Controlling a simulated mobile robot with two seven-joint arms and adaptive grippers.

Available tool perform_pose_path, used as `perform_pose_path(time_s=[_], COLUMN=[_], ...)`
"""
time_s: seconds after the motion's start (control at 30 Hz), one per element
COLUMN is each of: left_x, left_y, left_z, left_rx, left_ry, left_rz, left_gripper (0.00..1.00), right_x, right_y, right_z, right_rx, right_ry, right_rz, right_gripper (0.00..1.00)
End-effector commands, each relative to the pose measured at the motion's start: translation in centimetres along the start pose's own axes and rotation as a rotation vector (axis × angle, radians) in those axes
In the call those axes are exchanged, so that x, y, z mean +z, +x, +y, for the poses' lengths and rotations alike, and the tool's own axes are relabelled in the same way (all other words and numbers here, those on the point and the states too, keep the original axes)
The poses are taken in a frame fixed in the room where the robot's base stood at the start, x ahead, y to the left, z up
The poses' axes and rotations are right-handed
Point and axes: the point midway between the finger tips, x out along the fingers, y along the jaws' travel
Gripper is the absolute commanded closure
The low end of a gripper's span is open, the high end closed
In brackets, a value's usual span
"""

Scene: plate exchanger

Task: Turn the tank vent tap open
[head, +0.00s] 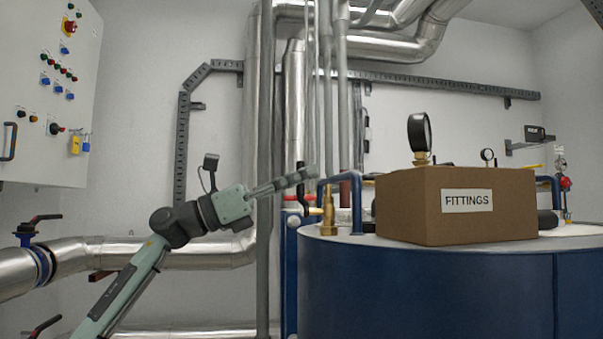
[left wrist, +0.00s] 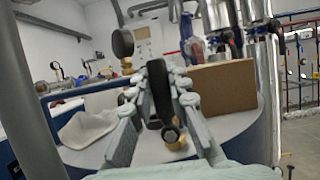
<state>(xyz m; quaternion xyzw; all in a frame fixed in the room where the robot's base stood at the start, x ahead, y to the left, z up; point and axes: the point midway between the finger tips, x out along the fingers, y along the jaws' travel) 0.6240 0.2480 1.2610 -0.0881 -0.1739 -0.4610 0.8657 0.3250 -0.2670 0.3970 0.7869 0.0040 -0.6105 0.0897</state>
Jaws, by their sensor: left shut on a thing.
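The tank vent tap has a brass body (head: 328,212) standing upright on the top of the blue tank (head: 430,290), near its left edge. Its brass also shows in the left wrist view (left wrist: 173,136). A black lever handle (left wrist: 159,92) lies between the fingers of my left gripper (head: 304,178) in the left wrist view. In the head view the dark lever stands roughly upright at the fingertips, left of the brass body. My left gripper is shut on this lever, and the fingers hide part of it. My right gripper is in neither view.
A cardboard box (head: 400,205) marked FITTINGS stands on the tank, right of the tap. A blue rail (head: 357,205) rises between them. A pressure gauge (head: 420,133) shows above the box. A pale cloth (left wrist: 88,128) lies on the tank top. Vertical pipes (head: 265,130) pass close to my left arm.

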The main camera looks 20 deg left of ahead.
Motion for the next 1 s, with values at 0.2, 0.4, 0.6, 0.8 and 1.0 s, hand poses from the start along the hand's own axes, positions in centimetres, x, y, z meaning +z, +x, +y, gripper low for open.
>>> perform_pose_path(time_s=[0.2,0.4,0.6,0.8,1.0], left_x=[0.1,0.09,0.09,0.04,0.0], left_y=[-0.04,-0.05,-0.05,-0.03,-0.07], left_z=[0.22,0.25,0.25,0.2,0.19], left_rx=[0.011,0.012,0.012,0.01,0.01], left_ry=[-0.021,-0.023,-0.023,-0.022,-0.021], left_rz=[-0.002,-0.002,-0.002,-0.001,0.0], left_gripper=[1.0,1.0,0.76,0.61,0.61], right_x=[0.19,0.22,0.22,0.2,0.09], right_y=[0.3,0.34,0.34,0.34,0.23], right_z=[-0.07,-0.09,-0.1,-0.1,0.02], right_rx=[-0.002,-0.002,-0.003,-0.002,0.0], right_ry=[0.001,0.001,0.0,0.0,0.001], right_rz=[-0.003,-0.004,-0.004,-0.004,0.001], right_gripper=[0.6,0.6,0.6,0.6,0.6])
